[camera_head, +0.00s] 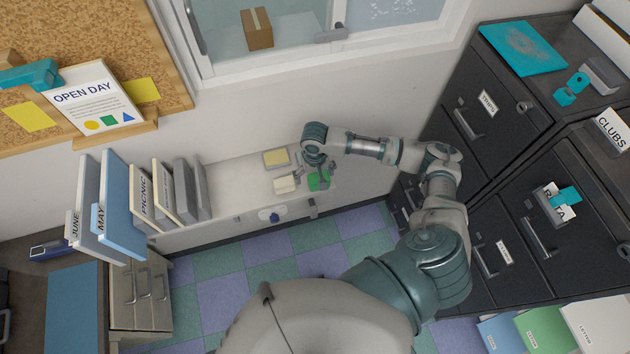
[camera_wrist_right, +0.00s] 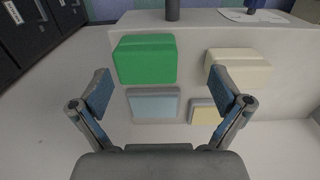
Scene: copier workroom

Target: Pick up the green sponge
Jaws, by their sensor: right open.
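The green sponge (camera_head: 318,180) lies on the white counter against the wall, partly hidden by my right gripper (camera_head: 317,168) in the head view. In the right wrist view the green sponge (camera_wrist_right: 146,59) shows as a rounded block, ahead of the gripper and left of its centre line. My right gripper (camera_wrist_right: 160,93) is open with nothing between its fingers. Its left finger is nearest the sponge; I cannot tell the height gap. My left gripper is not in view.
A cream block (camera_wrist_right: 239,67) lies right of the sponge. A light blue pad (camera_wrist_right: 153,104) and a yellow-topped pad (camera_wrist_right: 203,112) lie closer to the gripper. Upright binders (camera_head: 142,205) stand on the counter's left. Dark filing cabinets (camera_head: 490,115) stand at the right.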

